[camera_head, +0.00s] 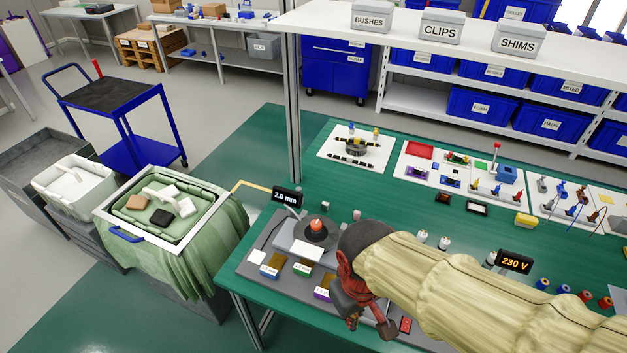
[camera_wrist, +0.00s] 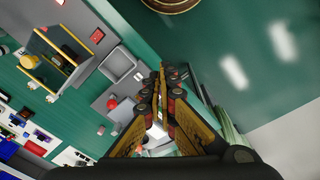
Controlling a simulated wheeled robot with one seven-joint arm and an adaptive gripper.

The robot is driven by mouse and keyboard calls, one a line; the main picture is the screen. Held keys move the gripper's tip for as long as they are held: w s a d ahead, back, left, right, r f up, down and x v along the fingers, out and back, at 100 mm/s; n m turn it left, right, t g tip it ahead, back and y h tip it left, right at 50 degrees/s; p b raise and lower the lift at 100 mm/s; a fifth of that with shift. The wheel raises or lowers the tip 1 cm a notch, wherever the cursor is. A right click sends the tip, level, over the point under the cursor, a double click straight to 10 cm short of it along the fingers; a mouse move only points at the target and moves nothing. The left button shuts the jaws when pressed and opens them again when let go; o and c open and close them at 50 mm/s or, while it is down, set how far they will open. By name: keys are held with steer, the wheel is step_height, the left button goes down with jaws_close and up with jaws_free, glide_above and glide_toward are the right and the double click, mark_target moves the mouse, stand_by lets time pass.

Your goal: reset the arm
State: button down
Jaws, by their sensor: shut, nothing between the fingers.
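My arm (camera_head: 460,290) in its pale yellow cover reaches in from the right over the green bench. My gripper (camera_head: 366,322) hangs at its end above the bench's front part, near the grey board. In the wrist view my gripper (camera_wrist: 160,85) has its fingers close together, shut with nothing between them. The fingers and the dark wrist body hide part of the bench below.
The green bench (camera_head: 335,220) holds a grey board (camera_head: 258,262), a "2.0 mm" display (camera_head: 287,197), a "230 V" display (camera_head: 514,262) and several small parts. A cloth-draped tray (camera_head: 205,228) stands left. A metal post (camera_head: 293,110) rises behind. Floor shows beyond.

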steer(key=d+r+m+t, duration=0.4)
steer(key=d+r+m, duration=0.1)
steer(key=d+r, duration=0.6)
steer(key=shift+r+m+t, duration=0.3)
steer(key=shift+r+t, duration=0.1)
steer(key=shift+r, duration=0.1)
steer(key=shift+d, duration=0.1)
stand_by(3.5)
